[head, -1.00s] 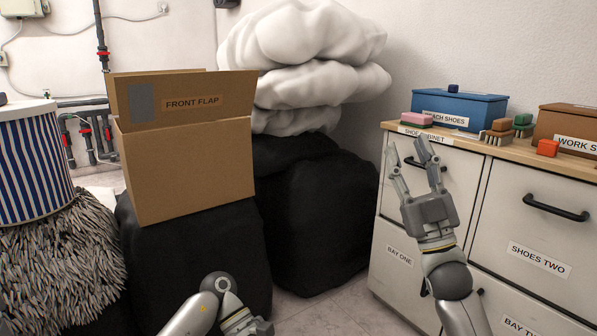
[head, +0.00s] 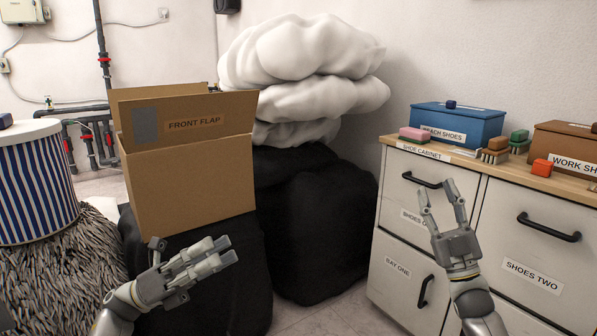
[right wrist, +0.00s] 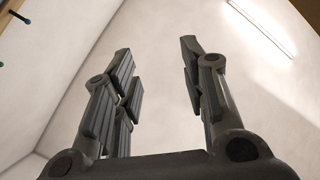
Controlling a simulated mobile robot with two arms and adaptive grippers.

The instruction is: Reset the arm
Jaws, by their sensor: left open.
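My left gripper (head: 222,250) is at the lower left of the head view, in front of the black covered block under the cardboard box. Its fingers point right, open and empty. My right gripper (head: 441,204) is in front of the shoe cabinet (head: 395,280), its fingers pointing up. In the right wrist view its fingers (right wrist: 160,70) are spread apart with nothing between them, only wall and a ceiling light behind.
An open cardboard box (head: 190,175) labelled FRONT FLAP stands on a black block. White bundles (head: 300,70) rest on another black block (head: 315,225). On the cabinet are a blue box (head: 458,123), a brown box (head: 565,142) and brushes. A striped drum (head: 35,190) stands left.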

